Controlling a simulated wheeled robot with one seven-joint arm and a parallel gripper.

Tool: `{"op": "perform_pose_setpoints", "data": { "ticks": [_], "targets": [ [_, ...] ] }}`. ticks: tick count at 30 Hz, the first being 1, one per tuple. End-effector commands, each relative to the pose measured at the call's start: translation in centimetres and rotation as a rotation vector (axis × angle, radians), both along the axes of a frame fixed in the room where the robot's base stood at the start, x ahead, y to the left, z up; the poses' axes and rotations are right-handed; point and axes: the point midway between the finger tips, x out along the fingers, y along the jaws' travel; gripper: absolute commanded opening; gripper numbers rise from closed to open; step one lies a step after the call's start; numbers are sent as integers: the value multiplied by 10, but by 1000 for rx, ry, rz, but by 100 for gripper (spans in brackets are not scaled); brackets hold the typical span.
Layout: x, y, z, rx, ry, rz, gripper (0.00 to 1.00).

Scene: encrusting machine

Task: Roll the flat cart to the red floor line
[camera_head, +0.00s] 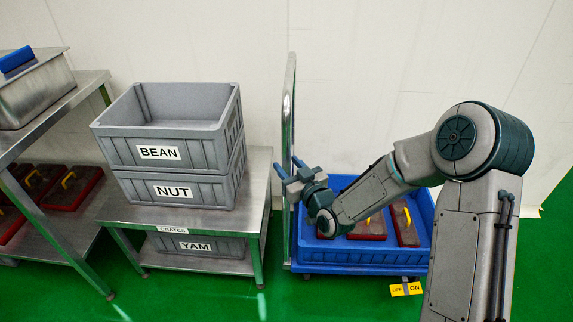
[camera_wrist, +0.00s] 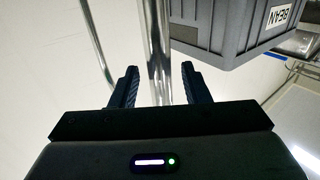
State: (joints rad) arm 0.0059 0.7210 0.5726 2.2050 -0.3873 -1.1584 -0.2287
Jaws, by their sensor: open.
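The flat cart (camera_head: 345,271) stands on the green floor at the lower middle of the head view, with a blue tub on its deck. Its upright metal push handle (camera_head: 287,120) rises at the cart's left end. My gripper (camera_head: 287,168) is open at the handle. In the wrist view a shiny handle post (camera_wrist: 159,55) runs between the two open fingers of my gripper (camera_wrist: 160,72), with gaps seen on both sides. A yellow OFF/ON label (camera_head: 406,289) sits at the cart's front right. No red floor line shows in either view.
The blue tub (camera_head: 362,263) holds red blocks with yellow handles. A steel table (camera_head: 170,216) close left of the cart carries grey BEAN (camera_head: 158,153) and NUT crates (camera_head: 174,191), with YAM below. A steel rack (camera_head: 92,84) stands further left. A pale wall is behind.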

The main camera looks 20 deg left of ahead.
Motion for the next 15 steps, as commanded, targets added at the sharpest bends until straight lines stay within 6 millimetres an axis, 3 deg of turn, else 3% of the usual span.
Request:
{"op": "perform_pose_setpoints", "data": {
  "ticks": [6,14,15],
  "targets": [
    [10,12,0,0,0,1,42],
    [11,13,0,-1,1,1,42],
    [11,12,0,-1,1,1,37]
  ]
}}
